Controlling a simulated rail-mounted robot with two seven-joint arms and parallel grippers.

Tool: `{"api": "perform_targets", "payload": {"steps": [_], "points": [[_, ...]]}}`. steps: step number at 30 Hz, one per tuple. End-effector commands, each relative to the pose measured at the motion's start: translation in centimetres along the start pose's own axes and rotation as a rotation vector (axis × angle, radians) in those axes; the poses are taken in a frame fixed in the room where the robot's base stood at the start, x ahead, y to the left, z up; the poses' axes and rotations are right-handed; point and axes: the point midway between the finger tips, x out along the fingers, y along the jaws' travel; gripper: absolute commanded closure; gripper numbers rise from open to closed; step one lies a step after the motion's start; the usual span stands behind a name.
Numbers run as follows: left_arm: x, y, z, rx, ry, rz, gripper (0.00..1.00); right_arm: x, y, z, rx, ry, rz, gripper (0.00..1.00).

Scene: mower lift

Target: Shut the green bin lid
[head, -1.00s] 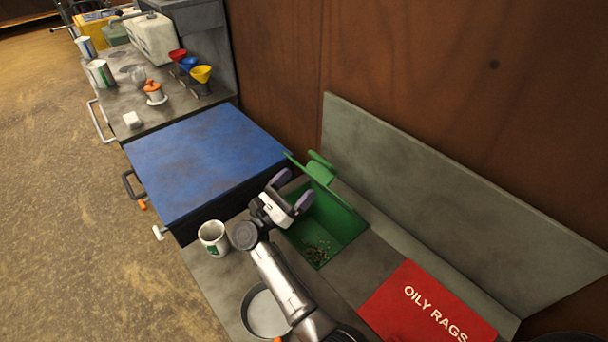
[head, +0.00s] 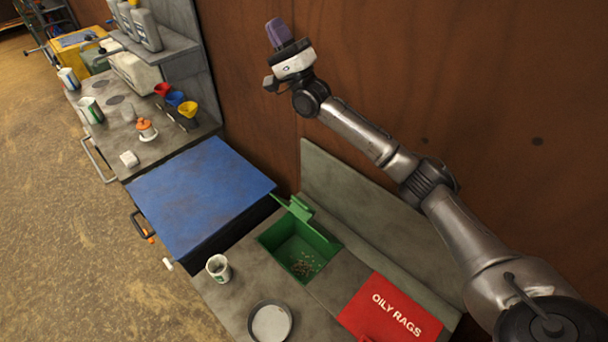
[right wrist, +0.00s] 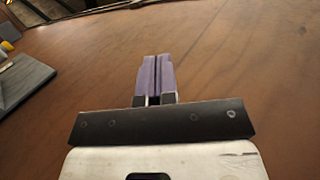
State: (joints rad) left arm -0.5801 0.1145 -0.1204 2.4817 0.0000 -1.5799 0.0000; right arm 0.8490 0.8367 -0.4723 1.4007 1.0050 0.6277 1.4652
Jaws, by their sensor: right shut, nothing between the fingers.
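The green bin (head: 298,254) is set into the grey bench, with small brown-green bits on its floor. Its green lid (head: 296,207) stands open, raised at the bin's back left edge near the blue surface. My right gripper (head: 279,34) is high up in front of the brown wall, well above and apart from the lid. Its purple fingers are together and empty, as the right wrist view (right wrist: 155,75) also shows. My left gripper is not in view.
A red OILY RAGS lid (head: 392,312) lies right of the bin. A white-green cup (head: 218,268) and a round pan (head: 270,322) stand on the bench at its front. A blue surface (head: 200,190) lies to the left. A grey back panel (head: 370,225) rises behind.

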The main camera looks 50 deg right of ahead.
Motion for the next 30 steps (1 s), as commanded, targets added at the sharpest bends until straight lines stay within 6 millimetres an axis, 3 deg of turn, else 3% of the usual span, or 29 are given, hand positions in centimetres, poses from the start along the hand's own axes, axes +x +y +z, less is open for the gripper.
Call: {"api": "perform_targets", "payload": {"steps": [2, 5, 9, 15, 22, 30], "points": [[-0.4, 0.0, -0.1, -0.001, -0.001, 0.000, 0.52, -0.3, 2.4, -0.2, 0.000, -0.039, 0.199, 1.00], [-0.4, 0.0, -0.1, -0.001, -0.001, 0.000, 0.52, -2.3, 6.0, -0.3, 0.012, -0.070, 0.449, 1.00], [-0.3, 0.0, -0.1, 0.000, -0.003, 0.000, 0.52, -6.2, 10.2, 0.0, 0.041, -0.090, 0.768, 1.00], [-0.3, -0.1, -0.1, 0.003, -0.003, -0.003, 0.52, -12.4, 14.3, 1.2, 0.099, -0.100, 1.172, 1.00], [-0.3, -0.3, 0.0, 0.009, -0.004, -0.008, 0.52, -19.6, 15.9, 2.2, 0.158, -0.084, 1.606, 1.00], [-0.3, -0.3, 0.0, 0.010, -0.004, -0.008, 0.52, -26.8, 13.8, 2.3, 0.197, -0.025, 2.085, 1.00]]}}
